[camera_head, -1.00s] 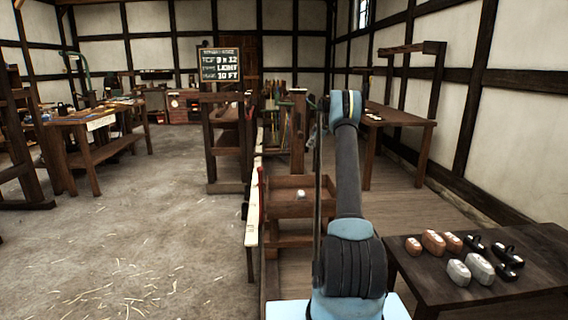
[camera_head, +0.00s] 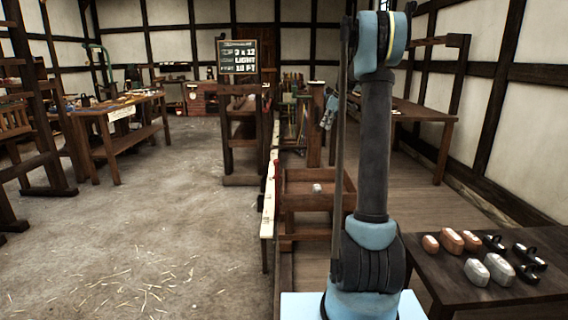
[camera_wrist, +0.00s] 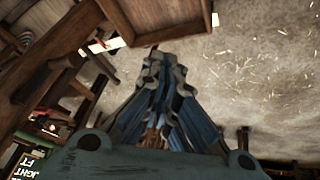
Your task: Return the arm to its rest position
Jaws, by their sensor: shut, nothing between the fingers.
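My arm stands upright in the head view, to the right of the middle, with its elbow near the top edge. My gripper (camera_wrist: 165,62) shows in the wrist view with its blue ribbed fingers drawn together at the tips. It is shut and holds nothing. In the head view part of it shows just left of my upper arm, small and partly hidden (camera_head: 329,112). It is apart from the furniture around it.
A dark table (camera_head: 450,285) at the right bears brown and grey blocks and black pieces. A wooden open box (camera_head: 310,202) on a stand holds one pale piece. A chalkboard (camera_head: 238,60) stands behind. The floor (camera_head: 180,220) at left is clear except for straw.

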